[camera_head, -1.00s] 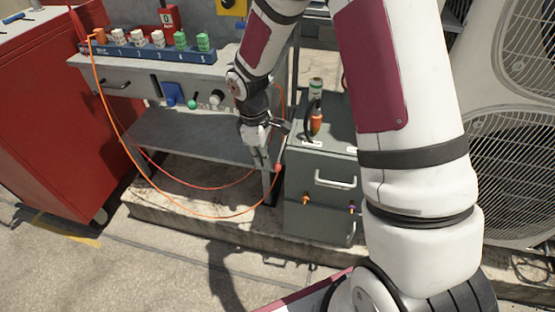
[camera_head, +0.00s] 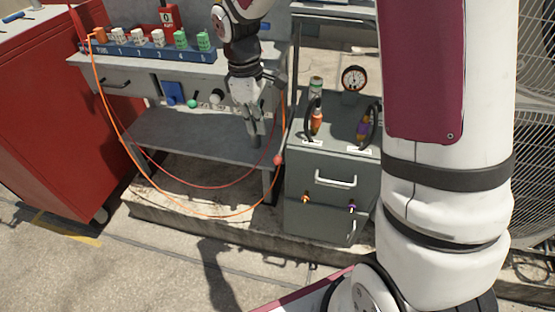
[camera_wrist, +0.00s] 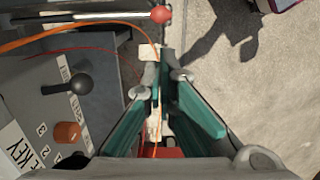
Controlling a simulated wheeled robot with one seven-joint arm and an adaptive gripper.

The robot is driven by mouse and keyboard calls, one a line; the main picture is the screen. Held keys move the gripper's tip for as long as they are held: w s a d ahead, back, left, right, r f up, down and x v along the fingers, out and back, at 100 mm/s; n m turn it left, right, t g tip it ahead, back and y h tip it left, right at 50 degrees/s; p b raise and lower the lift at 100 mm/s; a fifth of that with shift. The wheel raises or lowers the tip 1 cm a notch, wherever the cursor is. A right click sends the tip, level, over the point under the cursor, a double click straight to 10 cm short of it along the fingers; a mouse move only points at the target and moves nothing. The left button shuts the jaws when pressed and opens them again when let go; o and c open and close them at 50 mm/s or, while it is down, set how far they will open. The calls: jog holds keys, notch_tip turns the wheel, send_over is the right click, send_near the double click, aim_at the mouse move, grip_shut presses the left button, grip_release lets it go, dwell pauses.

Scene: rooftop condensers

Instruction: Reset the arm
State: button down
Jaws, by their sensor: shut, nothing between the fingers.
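My gripper (camera_head: 254,135) points down in front of the right end of the grey bench, above its lower shelf, in the head view. Its fingers are together with nothing between them. In the wrist view the gripper (camera_wrist: 157,65) shows its green-sided fingers close together, with the concrete floor and an orange cable beyond. My white and maroon arm fills the right of the head view and hides part of what stands behind it.
The grey bench (camera_head: 140,78) carries a row of numbered blocks. A red cabinet (camera_head: 60,130) stands left. A grey drawer cabinet (camera_head: 330,165) with hoses and a gauge (camera_head: 353,78) stands right of my gripper. An orange cable (camera_head: 104,105) hangs in front. A condenser (camera_head: 535,150) stands far right.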

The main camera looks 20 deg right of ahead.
jog(key=shift+r, duration=0.1)
dwell(0.4)
jog(key=s+d+r+m, duration=0.1)
jog(key=s+r+m, duration=0.2)
jog(key=s+r, duration=0.35)
jog(key=s+d+r+m, duration=0.1)
jog(key=s+r+m, duration=0.15)
jog(key=s, duration=0.75)
jog(key=s+d+r+m, duration=0.1)
jog(key=s+r+m, duration=0.2)
jog(key=s+r, duration=0.4)
jog(key=s+f+m+t+y, duration=0.1)
jog(key=s+f+m, duration=0.1)
jog(key=s, duration=0.9)
notch_tip(320, 180, up, 26)
jog(key=t+p, duration=0.4)
jog(key=p, duration=2)
jog(key=shift+w+p, duration=0.15)
jog(key=shift+p, duration=0.25)
jog(key=shift+d, duration=0.15)
